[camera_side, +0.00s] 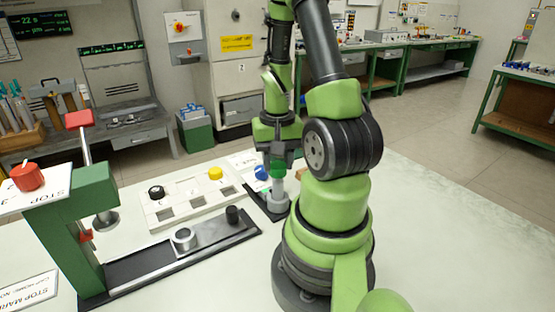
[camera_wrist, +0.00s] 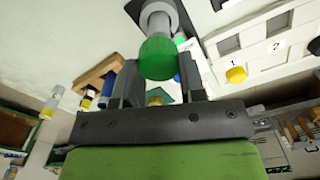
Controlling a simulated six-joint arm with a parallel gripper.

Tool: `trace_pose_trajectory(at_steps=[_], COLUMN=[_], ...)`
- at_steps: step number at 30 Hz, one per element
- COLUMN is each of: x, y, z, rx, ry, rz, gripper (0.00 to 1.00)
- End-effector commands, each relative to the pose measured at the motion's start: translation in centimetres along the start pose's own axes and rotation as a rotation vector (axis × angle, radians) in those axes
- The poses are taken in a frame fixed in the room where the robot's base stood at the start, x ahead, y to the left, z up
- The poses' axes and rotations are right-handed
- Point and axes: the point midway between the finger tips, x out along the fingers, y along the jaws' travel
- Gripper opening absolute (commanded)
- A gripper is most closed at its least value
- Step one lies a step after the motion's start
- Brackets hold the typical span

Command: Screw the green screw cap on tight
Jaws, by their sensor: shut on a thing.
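The green screw cap (camera_wrist: 158,58) is between the two fingers of my gripper (camera_wrist: 158,72) in the wrist view. In the side view my gripper (camera_side: 278,158) points straight down, shut on the cap (camera_side: 278,169). A pale, upright tube (camera_side: 278,186) stands directly under the cap in a round grey holder (camera_side: 277,203). The cap sits at the tube's end, in line with it. The tube also shows in the wrist view (camera_wrist: 157,14). The thread is hidden, so I cannot tell how tight the cap is.
A white tray (camera_side: 158,223) with a black cap (camera_side: 156,192) and a yellow cap (camera_side: 215,173) lies left of the holder. A blue cap (camera_side: 261,172) is close by my gripper. A green press (camera_side: 75,235) with a red-handled lever stands at the left.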

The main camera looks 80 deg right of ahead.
Motion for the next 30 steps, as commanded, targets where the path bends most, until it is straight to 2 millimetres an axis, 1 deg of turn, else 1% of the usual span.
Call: trace_pose_trajectory(at_steps=[30], x=[0.80], y=[0.00], z=[0.02], rx=[0.000], ry=[-0.001], rz=[0.000], gripper=[0.15])
